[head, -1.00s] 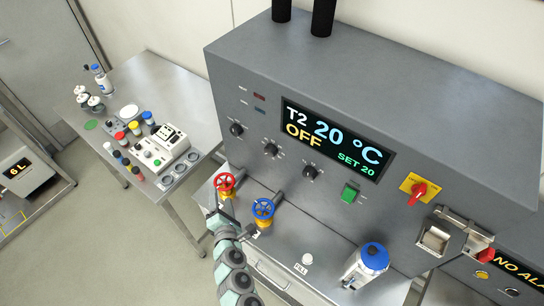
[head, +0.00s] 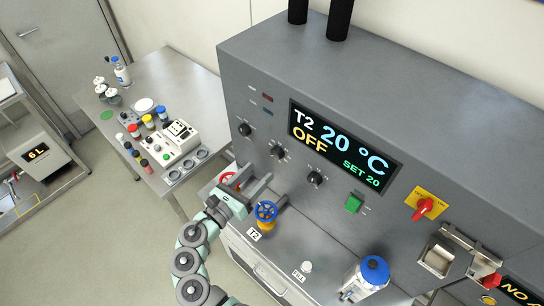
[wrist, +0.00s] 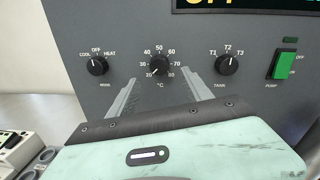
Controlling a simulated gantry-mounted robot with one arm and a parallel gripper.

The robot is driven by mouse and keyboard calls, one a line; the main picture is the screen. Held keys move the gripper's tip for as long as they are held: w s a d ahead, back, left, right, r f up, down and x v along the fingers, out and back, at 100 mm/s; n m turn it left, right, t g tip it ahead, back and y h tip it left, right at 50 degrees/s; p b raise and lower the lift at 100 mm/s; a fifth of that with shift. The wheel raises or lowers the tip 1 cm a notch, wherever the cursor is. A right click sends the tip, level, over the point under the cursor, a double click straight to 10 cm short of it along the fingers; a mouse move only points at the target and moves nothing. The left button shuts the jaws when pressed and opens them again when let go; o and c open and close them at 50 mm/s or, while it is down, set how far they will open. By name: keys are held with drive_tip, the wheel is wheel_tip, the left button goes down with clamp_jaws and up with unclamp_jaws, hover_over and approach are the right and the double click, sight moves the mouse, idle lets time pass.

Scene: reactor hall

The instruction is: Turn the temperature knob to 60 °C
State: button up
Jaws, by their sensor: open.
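The black temperature knob (wrist: 159,65) is on the grey panel, with a °C scale around it. It is the middle of three knobs in the head view (head: 278,152). Its pointer seems to be at the low, lower-left end of the scale. The display (head: 340,146) reads T2, 20 °C, OFF and SET 20. My gripper (head: 260,174) is open and empty, below and in front of the knob. In the wrist view its two fingers (wrist: 161,84) reach toward the panel, one on each side below the knob. I see no contact with the knob.
The mode knob (wrist: 97,66) and tank knob (wrist: 227,65) flank the temperature knob. A blue valve wheel (head: 265,211) stands right of my gripper, and a red one (head: 228,181) is partly hidden behind it. A green pump switch (head: 354,203) is farther right.

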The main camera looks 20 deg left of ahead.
sight(274, 155)
drive_tip(key=p+x, duration=0.1)
drive_tip(key=x, duration=0.6)
drive_tip(key=shift+w+r, duration=0.1)
drive_tip(key=shift+w, duration=0.2)
drive_tip(key=shift+c, duration=0.2)
clamp_jaws()
